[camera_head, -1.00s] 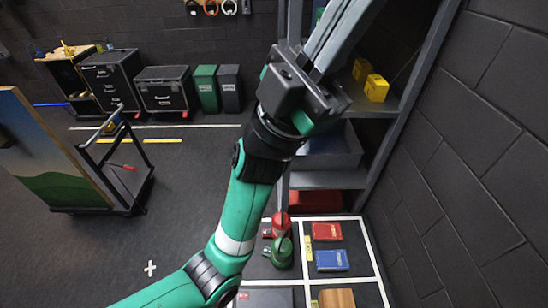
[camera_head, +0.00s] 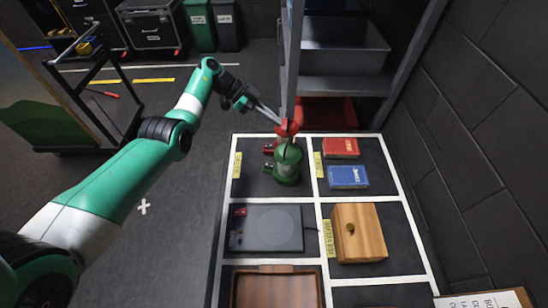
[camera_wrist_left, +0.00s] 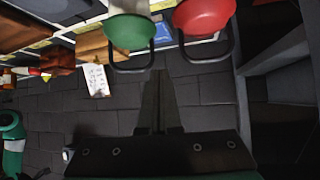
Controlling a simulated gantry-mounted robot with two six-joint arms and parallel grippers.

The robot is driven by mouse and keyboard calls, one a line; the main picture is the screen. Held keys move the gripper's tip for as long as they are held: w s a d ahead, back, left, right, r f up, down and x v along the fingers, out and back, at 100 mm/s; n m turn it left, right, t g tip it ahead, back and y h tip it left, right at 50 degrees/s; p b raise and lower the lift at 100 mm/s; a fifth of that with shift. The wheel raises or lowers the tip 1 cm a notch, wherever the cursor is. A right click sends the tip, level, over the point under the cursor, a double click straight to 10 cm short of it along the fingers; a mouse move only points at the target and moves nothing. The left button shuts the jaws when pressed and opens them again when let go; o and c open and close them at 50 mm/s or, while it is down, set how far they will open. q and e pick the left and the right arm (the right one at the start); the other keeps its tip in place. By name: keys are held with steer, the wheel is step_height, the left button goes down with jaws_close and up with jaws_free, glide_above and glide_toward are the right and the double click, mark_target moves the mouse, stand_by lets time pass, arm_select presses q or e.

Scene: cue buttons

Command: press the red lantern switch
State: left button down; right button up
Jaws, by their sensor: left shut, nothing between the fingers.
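The red lantern (camera_head: 287,128) stands upright in a white-lined cell, mostly hidden behind the green lantern (camera_head: 287,168). In the left wrist view, the fingers (camera_wrist_left: 158,75) point toward the red lantern (camera_wrist_left: 203,14) and green lantern (camera_wrist_left: 130,32). My right gripper is not in view.
A red box (camera_head: 341,147) and blue box (camera_head: 347,177) lie right of the lanterns. A dark plate (camera_head: 272,230), wooden box (camera_head: 372,230) and brown tray (camera_head: 236,292) are nearer. A shelf post (camera_head: 291,60) stands behind the lanterns. A brick wall is at right.

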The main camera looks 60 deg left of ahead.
mark_target(273, 146)
arm_select(q)
steer(key=s+a+f+n+t+y+b, duration=0.1)
steer(key=s+a+f+b, duration=0.4)
steer(key=a, duration=0.5)
step_height(273, 146, down, 2)
steer(key=s+n+y, duration=0.1)
steer(key=s, duration=0.1)
steer(key=shift+s+a+f+n+b, duration=0.2)
steer(key=shift+s+a+n+b, duration=0.1)
steer(key=shift+b, duration=0.1)
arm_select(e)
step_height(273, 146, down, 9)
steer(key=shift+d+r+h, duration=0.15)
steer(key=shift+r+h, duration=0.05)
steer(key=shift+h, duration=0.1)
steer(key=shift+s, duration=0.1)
